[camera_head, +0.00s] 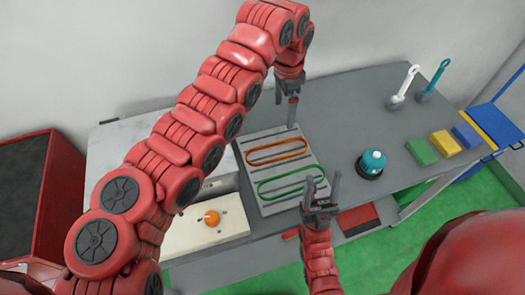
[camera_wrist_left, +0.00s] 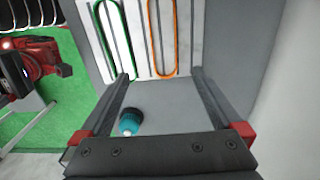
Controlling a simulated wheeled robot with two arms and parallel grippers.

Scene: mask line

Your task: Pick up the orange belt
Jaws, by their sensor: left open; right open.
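The orange belt (camera_head: 277,159) is a long thin loop lying flat on a grey grooved tray (camera_head: 243,150), behind a similar green belt (camera_head: 290,195). In the left wrist view the orange belt (camera_wrist_left: 176,35) runs upward from between my fingertips, with the green belt (camera_wrist_left: 98,25) to its left. My left gripper (camera_head: 291,112) is open and empty, pointing down beyond the far right end of the orange belt. In the left wrist view the fingers of my left gripper (camera_wrist_left: 160,75) are spread wide. My right gripper (camera_head: 322,188) is open and empty near the right end of the green belt.
A teal-topped round device (camera_head: 372,163) stands right of the tray. Green (camera_head: 421,152), yellow (camera_head: 445,143) and blue (camera_head: 467,135) blocks sit farther right, with two brushes (camera_head: 403,87) behind. A box with an orange knob (camera_head: 211,217) is at front left. Bare table (camera_head: 345,105) lies behind the tray.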

